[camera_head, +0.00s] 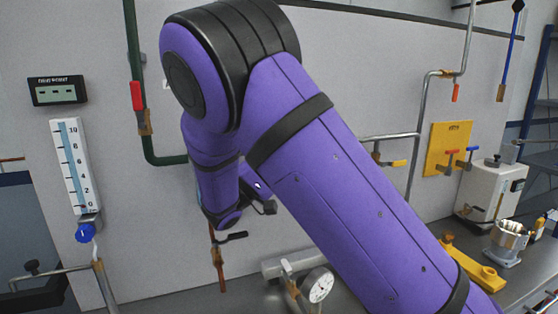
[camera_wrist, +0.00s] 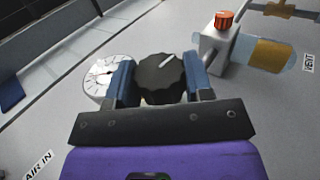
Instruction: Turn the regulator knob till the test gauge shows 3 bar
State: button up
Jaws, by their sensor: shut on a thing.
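The black ribbed regulator knob (camera_wrist: 162,78) sits in the middle of the wrist view, with a pale pointer mark aimed up and to the right. My gripper (camera_wrist: 161,80) is shut on it, one blue finger on each side. A white round gauge (camera_wrist: 98,76) is left of the knob, partly hidden by the left finger; its reading is too small to tell. In the head view a white dial gauge (camera_head: 319,285) stands low by the bench; I cannot tell whether it is the same one. My arm hides the knob and my gripper there.
In the wrist view, a grey block with an orange-red knob (camera_wrist: 224,20) and an amber bowl (camera_wrist: 262,52) is at upper right. In the head view, a tube gauge with a blue knob (camera_head: 85,233) is at left, and a yellow valve plate (camera_head: 447,150) at right.

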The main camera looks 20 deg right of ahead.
dwell(0.3)
jog(key=o, duration=0.9)
